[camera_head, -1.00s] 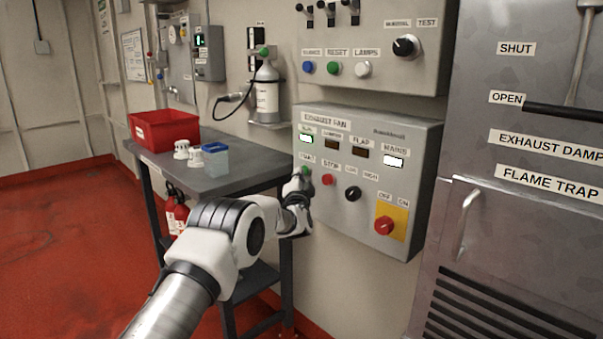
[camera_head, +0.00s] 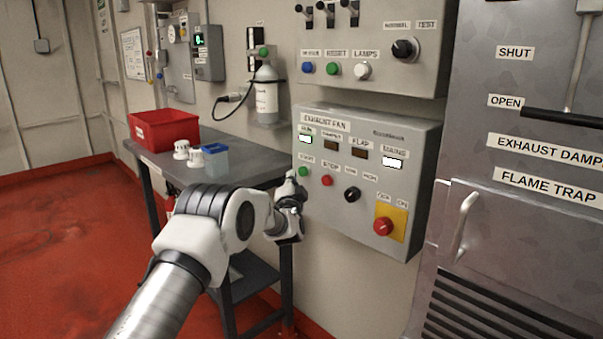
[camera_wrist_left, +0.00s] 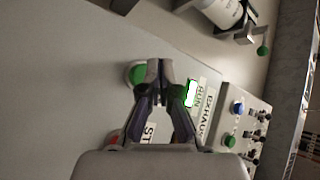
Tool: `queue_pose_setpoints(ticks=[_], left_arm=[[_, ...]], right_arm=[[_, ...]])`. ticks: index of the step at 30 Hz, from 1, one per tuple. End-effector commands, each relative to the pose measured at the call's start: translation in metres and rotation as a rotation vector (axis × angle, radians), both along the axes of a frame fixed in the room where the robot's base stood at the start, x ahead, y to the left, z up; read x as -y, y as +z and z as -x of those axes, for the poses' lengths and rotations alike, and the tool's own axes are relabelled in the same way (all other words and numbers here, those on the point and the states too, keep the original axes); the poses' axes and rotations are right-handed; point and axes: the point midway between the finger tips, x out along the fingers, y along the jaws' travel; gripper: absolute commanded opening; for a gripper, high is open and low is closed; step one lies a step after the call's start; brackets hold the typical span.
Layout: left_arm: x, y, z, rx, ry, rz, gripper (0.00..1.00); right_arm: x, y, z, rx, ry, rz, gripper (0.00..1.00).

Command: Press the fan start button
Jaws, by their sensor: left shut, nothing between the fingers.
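The exhaust fan panel (camera_head: 330,225) is a grey box on the wall. Its green start button (camera_head: 304,172) sits at the upper left, under the lit white RUN lamp (camera_head: 305,139). In the left wrist view the shut fingertips (camera_wrist_left: 160,66) show beside the green start button (camera_wrist_left: 138,74), which is partly covered by a finger. The RUN lamp (camera_wrist_left: 190,93) is lit there too. My right gripper is in neither view.
A red stop button (camera_head: 326,180), a black selector knob (camera_head: 352,194) and a red switch on a yellow plate (camera_head: 383,226) share the panel. A table (camera_head: 235,147) with a red bin (camera_head: 164,130) stands at left. A grey panel (camera_head: 370,50) hangs above.

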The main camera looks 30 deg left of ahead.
Motion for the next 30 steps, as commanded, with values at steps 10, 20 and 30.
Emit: queue_pose_setpoints(ticks=[10, 20, 30], left_arm=[[-0.013, 0.002, 0.033, -0.001, 0.001, 0.002, 0.00], [-0.015, 0.000, 0.042, 0.000, 0.000, 0.001, 0.00], [-0.015, 0.000, 0.042, 0.000, -0.001, 0.001, 0.00]], right_arm=[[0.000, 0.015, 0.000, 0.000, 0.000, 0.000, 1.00], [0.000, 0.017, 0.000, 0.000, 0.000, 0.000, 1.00], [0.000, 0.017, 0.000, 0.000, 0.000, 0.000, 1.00]])
